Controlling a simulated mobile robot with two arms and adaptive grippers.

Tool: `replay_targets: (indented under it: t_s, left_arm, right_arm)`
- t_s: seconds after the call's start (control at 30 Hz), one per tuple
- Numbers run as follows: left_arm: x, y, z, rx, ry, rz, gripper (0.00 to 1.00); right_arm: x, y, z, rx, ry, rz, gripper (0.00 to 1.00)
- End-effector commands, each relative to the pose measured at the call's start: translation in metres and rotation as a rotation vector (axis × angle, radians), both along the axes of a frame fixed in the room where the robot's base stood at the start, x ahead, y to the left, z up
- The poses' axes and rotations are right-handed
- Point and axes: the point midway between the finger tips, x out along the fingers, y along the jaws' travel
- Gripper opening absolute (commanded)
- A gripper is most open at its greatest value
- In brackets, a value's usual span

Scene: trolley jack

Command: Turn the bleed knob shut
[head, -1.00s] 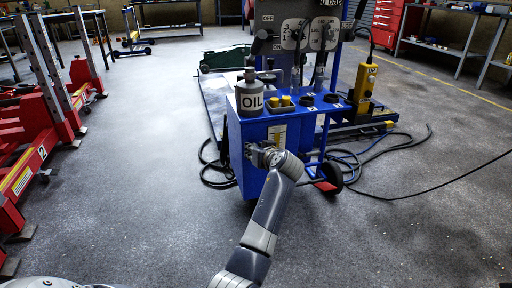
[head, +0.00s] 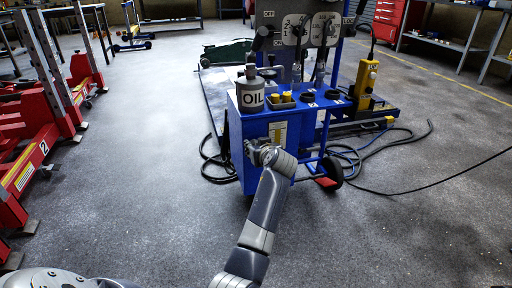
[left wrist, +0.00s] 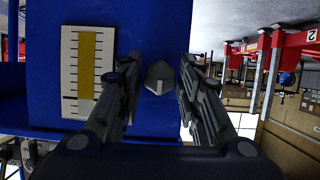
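The bleed knob (left wrist: 159,77) is a small grey faceted knob on the blue front panel (left wrist: 150,25) of the cabinet. In the left wrist view it sits between the two fingers of my left gripper (left wrist: 158,66), with a gap on each side. The fingers are open and appear not to touch it. In the head view my left gripper (head: 257,148) is at the front of the blue cabinet (head: 272,128) and hides the knob. My right gripper is not in view.
A level gauge (left wrist: 88,75) with a yellow band is beside the knob. An oil can (head: 250,97) and yellow-capped items (head: 282,98) stand on the cabinet top. Red jack equipment (head: 30,165) is at left. Hoses lie on the floor at right. Floor in front is clear.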

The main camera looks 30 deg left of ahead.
Motion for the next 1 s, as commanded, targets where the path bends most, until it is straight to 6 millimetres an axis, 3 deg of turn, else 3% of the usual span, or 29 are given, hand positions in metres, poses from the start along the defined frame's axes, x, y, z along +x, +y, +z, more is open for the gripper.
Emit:
replay_targets:
  t_s: [0.43,0.8,1.0]
  left_arm:
    - [-0.002,-0.003,0.002,0.001,0.000,-0.001,0.48]
    - [-0.035,-0.041,0.021,-0.001,0.000,-0.002,0.48]
    - [-0.045,-0.052,0.028,0.001,0.001,-0.001,0.48]
  right_arm:
    - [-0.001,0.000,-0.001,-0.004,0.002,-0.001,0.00]
    - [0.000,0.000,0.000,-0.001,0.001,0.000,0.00]
    - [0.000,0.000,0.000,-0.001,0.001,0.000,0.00]
